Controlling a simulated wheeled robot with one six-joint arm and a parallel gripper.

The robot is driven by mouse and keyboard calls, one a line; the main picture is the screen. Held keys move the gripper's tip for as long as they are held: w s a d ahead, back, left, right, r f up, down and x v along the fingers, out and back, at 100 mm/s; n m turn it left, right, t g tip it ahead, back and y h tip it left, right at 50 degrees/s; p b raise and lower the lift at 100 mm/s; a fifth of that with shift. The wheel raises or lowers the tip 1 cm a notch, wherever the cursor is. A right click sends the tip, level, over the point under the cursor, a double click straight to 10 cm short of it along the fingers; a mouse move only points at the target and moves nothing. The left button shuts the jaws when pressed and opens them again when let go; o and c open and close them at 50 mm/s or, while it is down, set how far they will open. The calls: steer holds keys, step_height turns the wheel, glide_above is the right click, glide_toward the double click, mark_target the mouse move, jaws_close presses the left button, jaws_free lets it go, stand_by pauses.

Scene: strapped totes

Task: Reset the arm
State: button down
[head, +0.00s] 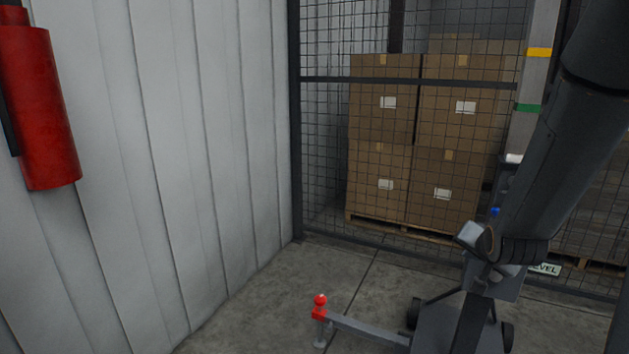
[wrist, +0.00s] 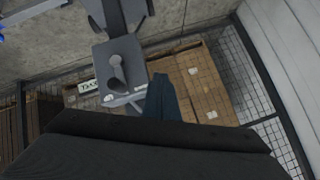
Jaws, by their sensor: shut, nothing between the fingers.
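My gripper (wrist: 161,84) shows in the wrist view as a dark, narrow shape rising from the black wrist body at the bottom. Its fingers are together with nothing between them. In the head view my arm comes down from the upper right, and I cannot make out the fingers there. A grey wheeled stand (head: 445,328) is at the lower right of the head view, partly behind my arm. In the wrist view a grey box-like part (wrist: 120,70) with a rounded piece on it lies left of the fingers.
Stacked cartons (head: 380,105) stand on a pallet behind a mesh fence (head: 325,130). A pale ribbed wall (head: 180,150) with a red cylinder (head: 48,115) is at left. A red knob (head: 320,302) tops the stand's outstretched leg. Bare floor (head: 270,310) lies left of the knob.

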steer(key=s+a+n+g+y+p, duration=0.1)
steer(key=s+a+n+g, duration=0.3)
steer(key=s+a, duration=0.5)
steer(key=s+a+n+g+y+p, duration=0.1)
steer(key=s+a+n+g, duration=0.4)
steer(key=s+a, duration=0.5)
steer(key=s+g+y, duration=0.1)
steer(key=s, duration=0.4)
steer(key=shift+s+a+f, duration=0.15)
steer(key=shift+s+f, duration=0.1)
steer(key=shift+f, duration=0.05)
